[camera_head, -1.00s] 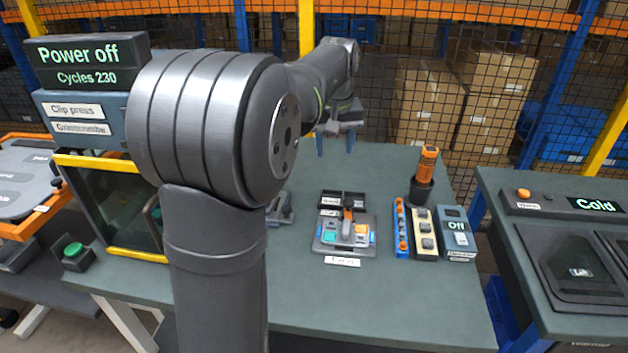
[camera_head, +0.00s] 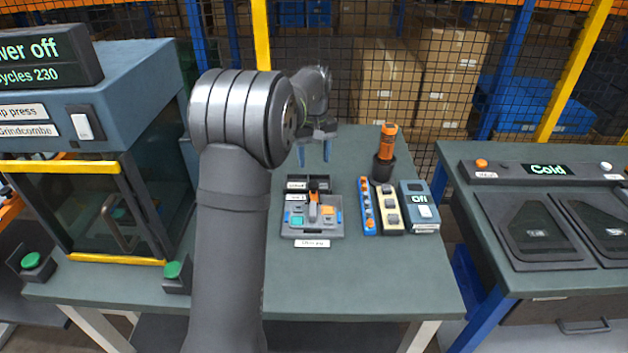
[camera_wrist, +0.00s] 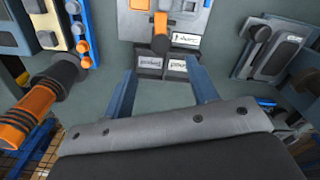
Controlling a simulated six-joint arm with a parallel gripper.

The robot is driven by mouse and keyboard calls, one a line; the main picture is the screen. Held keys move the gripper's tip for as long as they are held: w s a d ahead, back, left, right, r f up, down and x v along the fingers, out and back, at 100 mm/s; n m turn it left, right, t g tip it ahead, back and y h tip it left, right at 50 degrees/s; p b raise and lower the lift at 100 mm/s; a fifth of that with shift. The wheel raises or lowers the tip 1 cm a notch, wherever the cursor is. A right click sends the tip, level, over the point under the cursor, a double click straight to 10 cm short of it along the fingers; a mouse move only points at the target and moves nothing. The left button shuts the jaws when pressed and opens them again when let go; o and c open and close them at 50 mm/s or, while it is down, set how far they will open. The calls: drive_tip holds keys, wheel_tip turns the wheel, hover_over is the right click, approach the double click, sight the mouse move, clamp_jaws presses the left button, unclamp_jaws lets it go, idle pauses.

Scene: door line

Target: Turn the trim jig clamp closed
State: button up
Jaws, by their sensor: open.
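The trim jig (camera_head: 313,222) is a grey plate on the bench with teal, blue and orange parts. In the wrist view the clamp's dark knob (camera_wrist: 160,43) shows beyond the fingertips, in front of two labelled dark bins (camera_wrist: 163,66). My gripper (camera_head: 313,152) is open and empty, above the bench behind the jig, with its blue fingers apart. The fingers also show in the wrist view (camera_wrist: 160,75), apart from the clamp.
An orange-handled tool stands in a dark holder (camera_head: 384,168) right of the jig. A blue strip (camera_head: 367,206), a cream button strip (camera_head: 389,209) and a box reading Off (camera_head: 419,212) sit beside it. The clip press (camera_head: 95,150) stands left. The front bench is clear.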

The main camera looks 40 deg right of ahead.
sight(314, 185)
wheel_tip(314, 185, down, 9)
drive_tip(key=shift+r, duration=0.2)
